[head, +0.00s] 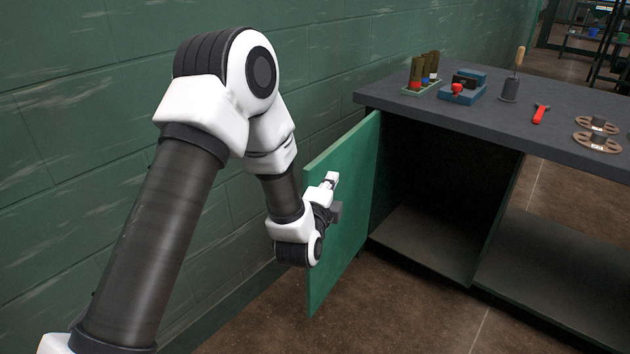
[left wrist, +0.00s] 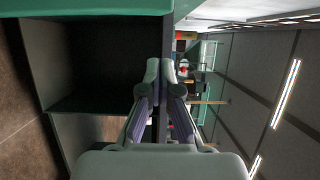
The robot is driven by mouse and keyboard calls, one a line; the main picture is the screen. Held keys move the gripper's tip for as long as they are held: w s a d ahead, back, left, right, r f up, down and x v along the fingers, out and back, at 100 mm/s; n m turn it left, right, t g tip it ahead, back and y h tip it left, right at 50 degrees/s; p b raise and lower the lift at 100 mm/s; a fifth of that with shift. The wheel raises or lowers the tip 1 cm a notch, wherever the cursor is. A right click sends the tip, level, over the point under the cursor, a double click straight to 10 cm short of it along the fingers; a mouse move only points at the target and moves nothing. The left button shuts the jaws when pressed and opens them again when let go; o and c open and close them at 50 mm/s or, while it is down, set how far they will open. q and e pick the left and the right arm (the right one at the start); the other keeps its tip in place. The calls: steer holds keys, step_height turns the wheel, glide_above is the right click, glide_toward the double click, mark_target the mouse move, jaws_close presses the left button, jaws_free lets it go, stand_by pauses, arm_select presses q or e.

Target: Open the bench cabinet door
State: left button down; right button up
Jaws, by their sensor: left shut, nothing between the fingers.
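The green bench cabinet door (head: 345,240) stands swung wide open at the left end of the bench, and the dark cabinet inside (head: 440,190) is exposed. In the left wrist view, which is turned sideways, a green panel that looks like the door (left wrist: 90,7) runs along the top, with the dark cabinet opening (left wrist: 100,60) below it. My right gripper is out of view.
The dark bench top (head: 480,115) holds a rack of cylinders (head: 422,80), a blue box with a red part (head: 463,88), a red-handled tool (head: 541,113) and brown discs (head: 597,135). A green block wall (head: 90,130) stands left of my arm. Bare floor lies in front.

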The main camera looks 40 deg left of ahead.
arm_select(q)
steer(key=a, duration=0.4)
steer(key=shift+s+f, duration=0.1)
steer(key=shift+s, duration=0.2)
steer(key=shift+d, duration=0.1)
steer(key=a+p, duration=0.7)
steer(key=a, duration=0.4)
steer(key=shift+a, duration=0.4)
